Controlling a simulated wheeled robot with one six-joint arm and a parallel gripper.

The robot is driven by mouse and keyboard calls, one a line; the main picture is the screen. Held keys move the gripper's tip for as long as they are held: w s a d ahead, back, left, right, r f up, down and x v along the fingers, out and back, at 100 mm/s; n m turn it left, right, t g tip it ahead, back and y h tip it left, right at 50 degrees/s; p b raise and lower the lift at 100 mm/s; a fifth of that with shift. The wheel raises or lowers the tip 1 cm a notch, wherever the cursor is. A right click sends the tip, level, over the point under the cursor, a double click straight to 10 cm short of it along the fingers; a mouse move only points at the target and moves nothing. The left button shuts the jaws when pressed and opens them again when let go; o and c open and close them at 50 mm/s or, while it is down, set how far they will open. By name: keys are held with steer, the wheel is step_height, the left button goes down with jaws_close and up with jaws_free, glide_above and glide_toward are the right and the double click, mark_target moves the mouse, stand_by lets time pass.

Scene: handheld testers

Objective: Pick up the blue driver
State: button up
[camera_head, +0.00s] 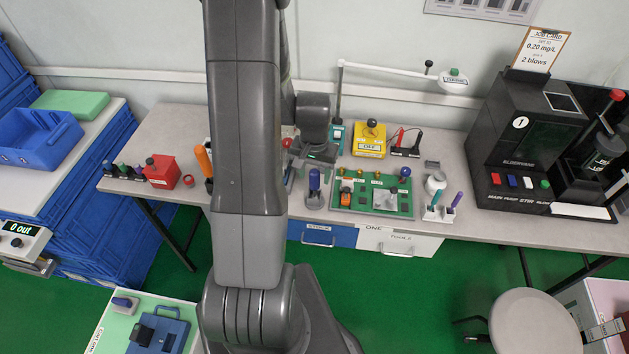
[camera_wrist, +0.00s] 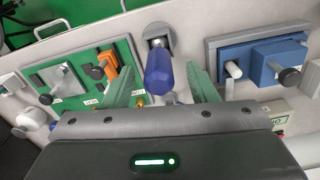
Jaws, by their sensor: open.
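The blue driver (camera_head: 314,180) stands upright in a small grey holder (camera_head: 314,200) on the bench, left of the green board. In the wrist view the driver's blue handle (camera_wrist: 158,72) shows in the space between my two green fingers, its grey holder (camera_wrist: 157,36) beyond it. My gripper (camera_head: 320,154) is just behind the driver in the head view. In the wrist view my gripper (camera_wrist: 162,82) is open, one finger on each side of the handle with gaps. I cannot tell how far the fingertips are above the handle.
The green board (camera_head: 372,208) with an orange part and a metal block is close on the right in the head view. A blue device on a grey tray (camera_wrist: 213,54) lies to the right in the wrist view. A white holder (camera_head: 438,212) with purple and teal tools stands further right.

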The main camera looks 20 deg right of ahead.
mark_target(314, 181)
steer(key=shift+s+f, duration=0.1)
steer(key=shift+f, duration=1.5)
steer(key=c, duration=1.1)
steer(key=shift+r, duration=0.1)
